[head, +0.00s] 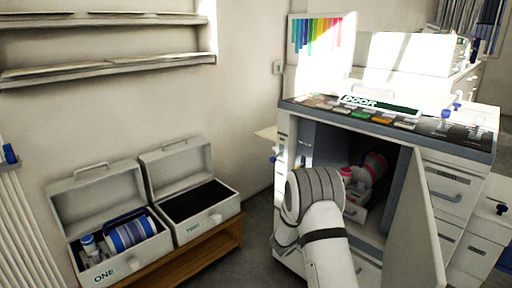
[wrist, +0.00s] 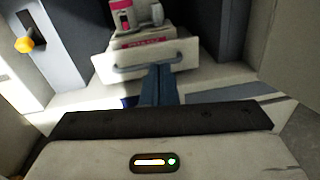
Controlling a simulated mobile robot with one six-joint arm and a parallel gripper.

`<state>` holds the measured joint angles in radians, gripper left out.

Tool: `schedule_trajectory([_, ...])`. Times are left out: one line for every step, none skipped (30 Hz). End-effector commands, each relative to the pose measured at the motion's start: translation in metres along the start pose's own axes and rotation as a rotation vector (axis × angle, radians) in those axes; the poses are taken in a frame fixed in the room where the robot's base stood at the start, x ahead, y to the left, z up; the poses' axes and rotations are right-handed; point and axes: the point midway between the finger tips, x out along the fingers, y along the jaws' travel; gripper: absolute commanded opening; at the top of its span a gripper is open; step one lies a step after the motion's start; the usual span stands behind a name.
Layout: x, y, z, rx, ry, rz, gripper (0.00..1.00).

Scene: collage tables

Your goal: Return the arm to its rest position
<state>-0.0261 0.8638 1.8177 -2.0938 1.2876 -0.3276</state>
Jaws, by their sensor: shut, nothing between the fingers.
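My arm reaches up from the bottom of the head view toward the open cabinet, and its wrist hides part of the opening. My gripper (wrist: 158,85) shows in the wrist view with its blue-grey fingers together and nothing between them. Its tips are in front of a small white drawer (wrist: 148,58) with a bar handle and a red label. I cannot tell whether they touch the handle. The drawer also shows inside the cabinet (head: 290,180) in the head view, with pink and white items (head: 371,168) on or in it.
The cabinet's door (head: 417,230) stands open on the right, close to my arm. Two open boxes, ONE (head: 100,271) and TWO (head: 212,222), sit on a wooden bench (head: 225,250) at left. Box ONE holds a blue striped roll (head: 130,234). Floor shows between bench and cabinet.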

Motion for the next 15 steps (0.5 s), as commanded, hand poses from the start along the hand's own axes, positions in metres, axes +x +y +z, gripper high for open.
schedule_trajectory([-0.003, -0.011, 0.040, 0.052, 0.014, -0.052, 0.00])
schedule_trajectory([-0.006, -0.020, 0.058, 0.086, 0.028, -0.090, 0.00])
schedule_trajectory([-0.011, -0.033, 0.082, 0.139, 0.050, -0.145, 0.00])
schedule_trajectory([-0.016, -0.044, 0.099, 0.181, 0.069, -0.189, 0.00])
schedule_trajectory([-0.022, -0.055, 0.116, 0.223, 0.087, -0.233, 0.00])
schedule_trajectory([-0.030, -0.069, 0.136, 0.283, 0.112, -0.290, 0.00])
schedule_trajectory([-0.037, -0.080, 0.150, 0.327, 0.132, -0.333, 0.00])
schedule_trajectory([-0.044, -0.090, 0.164, 0.372, 0.151, -0.375, 0.00])
schedule_trajectory([-0.055, -0.103, 0.182, 0.434, 0.178, -0.430, 0.00])
schedule_trajectory([-0.064, -0.113, 0.194, 0.480, 0.198, -0.471, 0.00])
schedule_trajectory([-0.073, -0.122, 0.206, 0.526, 0.217, -0.511, 0.00])
schedule_trajectory([-0.086, -0.134, 0.221, 0.591, 0.246, -0.564, 0.00])
schedule_trajectory([-0.096, -0.143, 0.232, 0.639, 0.266, -0.603, 0.00])
schedule_trajectory([-0.107, -0.150, 0.243, 0.687, 0.287, -0.641, 0.00])
schedule_trajectory([-0.121, -0.161, 0.256, 0.754, 0.317, -0.692, 0.00])
